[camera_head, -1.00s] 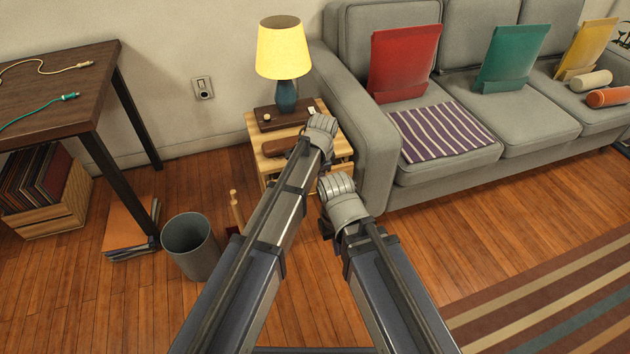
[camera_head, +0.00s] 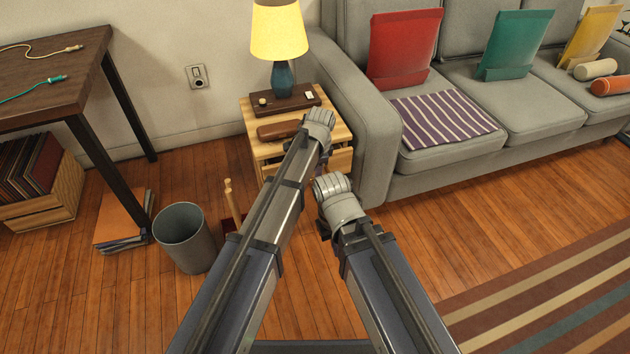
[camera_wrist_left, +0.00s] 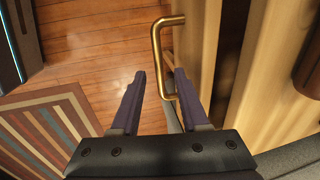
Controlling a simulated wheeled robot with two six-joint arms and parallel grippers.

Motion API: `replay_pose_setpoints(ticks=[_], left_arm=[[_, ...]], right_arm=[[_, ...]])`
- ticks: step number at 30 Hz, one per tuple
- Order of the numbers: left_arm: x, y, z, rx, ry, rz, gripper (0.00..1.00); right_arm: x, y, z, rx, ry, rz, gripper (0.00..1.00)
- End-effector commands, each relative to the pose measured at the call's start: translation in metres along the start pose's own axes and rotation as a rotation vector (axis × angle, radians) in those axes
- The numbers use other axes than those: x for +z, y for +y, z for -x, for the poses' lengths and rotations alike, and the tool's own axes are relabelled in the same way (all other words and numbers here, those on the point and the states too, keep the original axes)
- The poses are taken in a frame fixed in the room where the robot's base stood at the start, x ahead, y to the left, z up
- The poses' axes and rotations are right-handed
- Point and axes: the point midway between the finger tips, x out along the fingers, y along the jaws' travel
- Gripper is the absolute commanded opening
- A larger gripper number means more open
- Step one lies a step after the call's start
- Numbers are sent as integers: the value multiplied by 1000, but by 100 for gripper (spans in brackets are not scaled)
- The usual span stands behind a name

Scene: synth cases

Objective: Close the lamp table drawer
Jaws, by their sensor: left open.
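The lamp table (camera_head: 256,142) is light wood and stands left of the sofa. My left arm crosses in front of it, so its drawer is mostly hidden in the head view. In the left wrist view the light wood drawer front (camera_wrist_left: 194,60) carries a brass bar handle (camera_wrist_left: 156,50). A shaded band separates this front from the table top edge. My left gripper (camera_wrist_left: 158,80) is open and empty, with its two fingers pointing toward the handle, which shows between and beyond the tips. I cannot tell whether they touch. My right wrist shows in the head view, but its fingers do not.
A lamp (camera_head: 282,75), a dark tray (camera_head: 270,108) and a brown case (camera_head: 280,130) are on the lamp table. The sofa (camera_head: 372,140) stands close on its right. A grey bin (camera_head: 182,240) and a dark desk (camera_head: 50,80) are on the left.

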Motion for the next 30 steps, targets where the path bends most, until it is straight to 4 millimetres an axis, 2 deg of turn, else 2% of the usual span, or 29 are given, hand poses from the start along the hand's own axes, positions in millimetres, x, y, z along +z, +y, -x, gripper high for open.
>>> replay_pose_setpoints(ticks=[1, 3, 13, 24, 30], left_arm=[[0, 0, -10, 0, 0, 0, 45], [0, 0, -13, 0, 0, 0, 45], [0, 0, -13, 0, 0, 0, 44], [0, 0, -13, 0, 0, 0, 2], [0, 0, -13, 0, 0, 0, 0]], right_arm=[[-1, -1, -10, -1, 0, 1, 0], [-1, -2, -13, -1, 1, 2, 0], [-1, -2, -13, -2, 1, 3, 0], [-1, -2, -13, -2, 1, 3, 0], [-1, -2, -13, -2, 1, 3, 0]])
